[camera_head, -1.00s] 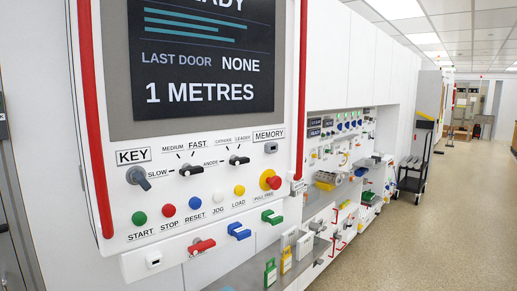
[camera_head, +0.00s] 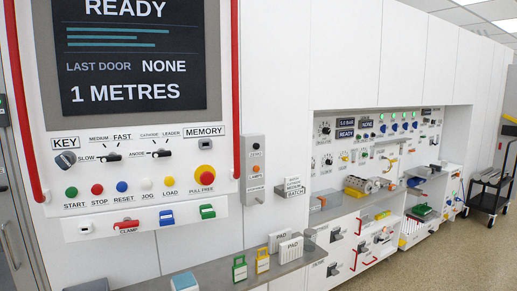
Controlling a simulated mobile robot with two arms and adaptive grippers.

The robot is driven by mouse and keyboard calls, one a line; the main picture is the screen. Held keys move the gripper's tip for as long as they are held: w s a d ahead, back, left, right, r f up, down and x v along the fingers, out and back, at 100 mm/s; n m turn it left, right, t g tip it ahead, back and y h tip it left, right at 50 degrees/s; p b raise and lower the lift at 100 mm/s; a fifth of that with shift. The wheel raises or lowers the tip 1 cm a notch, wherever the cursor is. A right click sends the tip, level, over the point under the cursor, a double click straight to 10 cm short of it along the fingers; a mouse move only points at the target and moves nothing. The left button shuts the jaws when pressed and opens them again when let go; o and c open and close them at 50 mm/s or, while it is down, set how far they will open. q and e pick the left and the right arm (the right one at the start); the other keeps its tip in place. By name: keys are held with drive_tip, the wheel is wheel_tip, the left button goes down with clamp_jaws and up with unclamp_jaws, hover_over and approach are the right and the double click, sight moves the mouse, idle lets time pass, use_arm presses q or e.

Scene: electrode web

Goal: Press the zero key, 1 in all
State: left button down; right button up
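A narrow grey control box (camera_head: 253,170) is mounted on the white wall, just right of the red rail of the main panel. It carries small round buttons with tiny labels. The upper label seems to read ZERO, beside a small dark key (camera_head: 256,145). A lower label seems to read LAMPS. The print is too small to be sure. Neither of my grippers is in view.
The main panel has a READY screen (camera_head: 130,60), coloured buttons and a red emergency stop (camera_head: 204,175). Below it runs a grey shelf (camera_head: 215,275) with padlocks and pads. A wall recess (camera_head: 375,150) holds more controls. A dark cart (camera_head: 490,190) stands far right on open floor.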

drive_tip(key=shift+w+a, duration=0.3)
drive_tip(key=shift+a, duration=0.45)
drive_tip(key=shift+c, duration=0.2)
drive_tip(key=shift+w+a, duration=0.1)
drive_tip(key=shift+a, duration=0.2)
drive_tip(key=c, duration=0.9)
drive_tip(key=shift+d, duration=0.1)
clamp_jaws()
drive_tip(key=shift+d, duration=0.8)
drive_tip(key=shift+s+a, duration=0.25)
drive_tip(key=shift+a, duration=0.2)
